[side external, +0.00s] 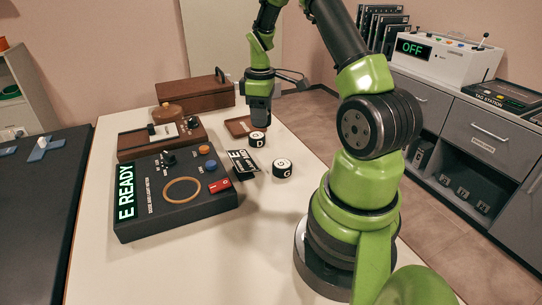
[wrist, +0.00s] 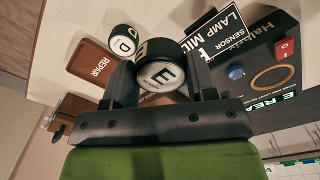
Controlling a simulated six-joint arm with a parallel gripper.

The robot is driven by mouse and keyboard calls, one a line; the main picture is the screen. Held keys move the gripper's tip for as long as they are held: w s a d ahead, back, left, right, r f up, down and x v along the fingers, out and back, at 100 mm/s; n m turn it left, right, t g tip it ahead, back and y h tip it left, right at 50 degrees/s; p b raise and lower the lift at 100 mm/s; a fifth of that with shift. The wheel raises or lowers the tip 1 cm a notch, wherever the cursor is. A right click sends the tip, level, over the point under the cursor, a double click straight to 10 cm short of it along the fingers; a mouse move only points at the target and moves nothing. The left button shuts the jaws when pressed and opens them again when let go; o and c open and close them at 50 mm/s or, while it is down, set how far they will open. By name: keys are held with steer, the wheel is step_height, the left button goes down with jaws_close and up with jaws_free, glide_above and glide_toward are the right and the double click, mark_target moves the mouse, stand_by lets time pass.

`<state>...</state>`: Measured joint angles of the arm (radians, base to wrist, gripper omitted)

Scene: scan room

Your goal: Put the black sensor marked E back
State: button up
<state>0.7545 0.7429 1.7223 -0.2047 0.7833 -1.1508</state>
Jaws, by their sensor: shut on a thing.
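The black sensor marked E (wrist: 162,76) is between the jaws of my gripper (wrist: 165,85) in the wrist view, its white lettered face toward the camera. My gripper is shut on it. In the side external view my gripper (side external: 259,118) points down above the table near the brown REPAIR tray, and I cannot make out sensor E there. A sensor marked D (wrist: 124,40) stands beside the REPAIR tray (wrist: 88,66).
Another black sensor (side external: 282,168) stands to the right of the card, close to my arm. A brown device with knobs (side external: 150,140) and a brown case (side external: 195,92) stand at the back left. The table (side external: 235,255) is clear at the front.

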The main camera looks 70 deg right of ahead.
mark_target(271, 156)
steer(key=f, duration=0.3)
steer(key=s+d+f, duration=0.1)
steer(key=f, duration=0.3)
steer(key=s+d+f, duration=0.1)
steer(key=f, duration=0.2)
steer(key=shift+f, duration=0.25)
steer(key=shift+f, duration=0.1)
steer(key=o, duration=1)
